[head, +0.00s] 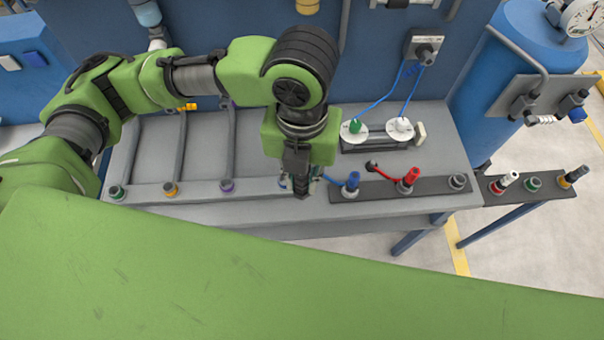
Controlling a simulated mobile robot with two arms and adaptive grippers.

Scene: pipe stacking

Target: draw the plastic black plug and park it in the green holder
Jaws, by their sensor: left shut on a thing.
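A black plug (575,174) sits tilted in the yellow-ringed holder at the right end of the small rack at far right. The green holder (534,184) is on the same rack, left of the black plug, and looks empty. A second green-ringed socket (116,192) is at the far left of the bench rail. My left gripper (301,190) points down over the bench's front rail, well left of the black plug. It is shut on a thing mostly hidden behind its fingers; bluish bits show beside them. My right gripper is out of view.
A white plug (508,180) stands in the red holder of the small rack (515,193). Blue (351,183) and red (409,177) hose fittings stand on the dark front strip. A blue tank (505,85) with a gauge rises behind the rack.

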